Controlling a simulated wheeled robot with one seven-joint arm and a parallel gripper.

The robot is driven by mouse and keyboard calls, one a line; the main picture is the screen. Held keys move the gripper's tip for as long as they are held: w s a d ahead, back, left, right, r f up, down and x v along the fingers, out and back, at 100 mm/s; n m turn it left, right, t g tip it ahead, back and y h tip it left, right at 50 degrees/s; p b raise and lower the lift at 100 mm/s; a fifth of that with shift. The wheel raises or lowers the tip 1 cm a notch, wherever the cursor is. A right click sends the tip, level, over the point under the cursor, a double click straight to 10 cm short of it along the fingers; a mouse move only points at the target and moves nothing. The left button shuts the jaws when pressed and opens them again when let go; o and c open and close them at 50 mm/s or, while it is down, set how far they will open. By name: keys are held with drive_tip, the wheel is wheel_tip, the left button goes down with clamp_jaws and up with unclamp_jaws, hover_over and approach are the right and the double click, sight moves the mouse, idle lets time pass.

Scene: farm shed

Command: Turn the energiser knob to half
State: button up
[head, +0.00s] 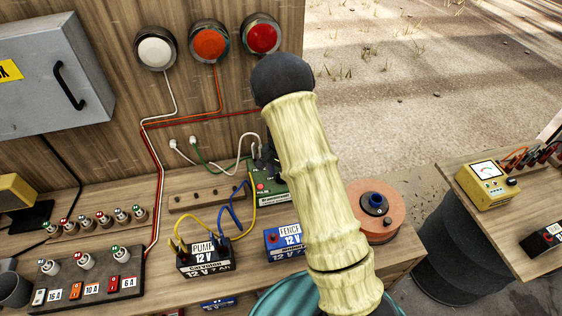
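The energiser is a green box (266,192) on the wooden bench, with a red light and a white label on its front. Its right part is hidden behind my pale, jointed arm, and I cannot make out its knob. A dark shape (266,158) just above and behind the box, at the arm's left edge, may be part of my gripper. The fingers do not show clearly, so I cannot tell whether they are open or touch the knob.
A PUMP battery (204,256) and a blue FENCE battery (284,240) stand in front, with yellow and blue leads. A fuse panel (88,277) is at left. An orange reel (378,214) stands right of my arm. Three round lamps (209,44) are on the wall.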

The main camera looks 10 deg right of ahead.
wheel_tip(320, 180, up, 17)
drive_tip(key=b, duration=0.2)
idle(0.3)
drive_tip(key=shift+s+r, duration=0.1)
drive_tip(key=s+f+n+t, duration=0.1)
drive_tip(key=s+n, duration=0.8)
drive_tip(key=s, duration=1.2)
drive_tip(key=shift+f+t, duration=0.3)
drive_tip(key=shift+t, duration=0.5)
